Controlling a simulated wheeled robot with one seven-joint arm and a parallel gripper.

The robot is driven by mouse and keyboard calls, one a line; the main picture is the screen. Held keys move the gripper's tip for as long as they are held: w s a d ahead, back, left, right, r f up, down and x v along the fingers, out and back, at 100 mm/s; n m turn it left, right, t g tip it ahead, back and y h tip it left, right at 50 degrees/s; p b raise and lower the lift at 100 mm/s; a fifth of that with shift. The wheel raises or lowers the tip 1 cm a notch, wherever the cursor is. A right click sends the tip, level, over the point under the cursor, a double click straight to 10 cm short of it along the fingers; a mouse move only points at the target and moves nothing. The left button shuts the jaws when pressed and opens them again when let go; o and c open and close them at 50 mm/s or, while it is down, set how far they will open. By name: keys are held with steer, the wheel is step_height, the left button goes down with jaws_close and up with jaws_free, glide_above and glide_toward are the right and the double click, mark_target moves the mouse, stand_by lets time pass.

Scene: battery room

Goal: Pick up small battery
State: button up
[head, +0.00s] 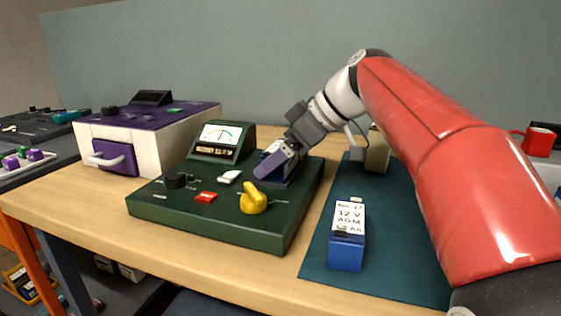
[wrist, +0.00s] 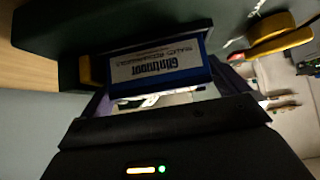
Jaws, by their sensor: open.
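A small blue battery (head: 276,165) with a white label sits in the right-hand bay of the green tester (head: 215,225), partly hidden by my gripper. It also shows in the wrist view (wrist: 158,66), label facing the camera, directly ahead of my gripper. My gripper (head: 281,158) is open at this battery, its near purple-grey finger alongside it; the far finger is hidden in the head view. I cannot tell whether the fingers touch it. Another blue battery (head: 346,250), marked 12 V AGM, stands upright on the dark green mat (head: 318,262), apart from my gripper.
The tester carries a yellow knob (head: 253,199), a red switch (head: 206,197) and a raised meter (head: 222,137). A white and purple unit (head: 140,140) stands at left. A beige block (head: 377,153) stands at the mat's back, near my arm. The mat's front is mostly clear.

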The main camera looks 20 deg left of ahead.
steer(key=shift+r, duration=0.1)
steer(key=c, duration=1.3)
